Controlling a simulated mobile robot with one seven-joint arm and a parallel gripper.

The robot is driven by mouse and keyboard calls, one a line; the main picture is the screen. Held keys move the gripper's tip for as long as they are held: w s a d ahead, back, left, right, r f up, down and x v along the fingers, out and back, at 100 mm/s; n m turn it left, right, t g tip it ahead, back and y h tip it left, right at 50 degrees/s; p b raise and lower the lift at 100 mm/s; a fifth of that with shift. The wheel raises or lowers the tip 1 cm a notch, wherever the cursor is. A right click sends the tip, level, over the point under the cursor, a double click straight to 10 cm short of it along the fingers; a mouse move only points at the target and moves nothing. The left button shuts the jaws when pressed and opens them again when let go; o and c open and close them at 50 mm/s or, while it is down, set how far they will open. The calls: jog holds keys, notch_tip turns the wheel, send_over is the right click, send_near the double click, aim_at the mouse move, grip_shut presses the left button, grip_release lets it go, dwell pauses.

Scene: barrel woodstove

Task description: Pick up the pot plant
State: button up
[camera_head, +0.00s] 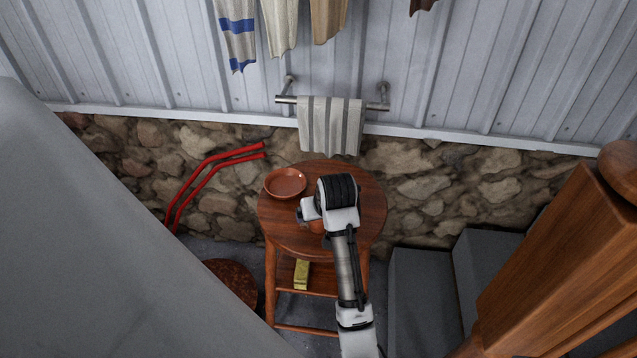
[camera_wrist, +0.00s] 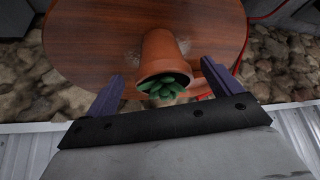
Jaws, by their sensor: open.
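The pot plant is a terracotta pot (camera_wrist: 161,55) with a green succulent (camera_wrist: 164,90) in its mouth. In the wrist view it stands or lies on the round wooden table (camera_wrist: 95,40); I cannot tell whether it is upright. My gripper (camera_wrist: 162,80) is open, with one finger on each side of the pot's rim and a gap visible at both sides. In the head view my arm hides most of the pot, and only a small orange-brown part (camera_head: 317,227) shows under my gripper (camera_head: 312,212).
A shallow terracotta dish (camera_head: 285,183) sits on the tabletop left of my gripper. A striped towel (camera_head: 330,125) hangs on a wall rail behind. Red bent bars (camera_head: 205,172) stand at the left. A yellow object (camera_head: 301,274) lies on the table's lower shelf. Wooden furniture (camera_head: 565,265) is at right.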

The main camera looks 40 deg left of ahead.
jog(key=shift+x, duration=1.75)
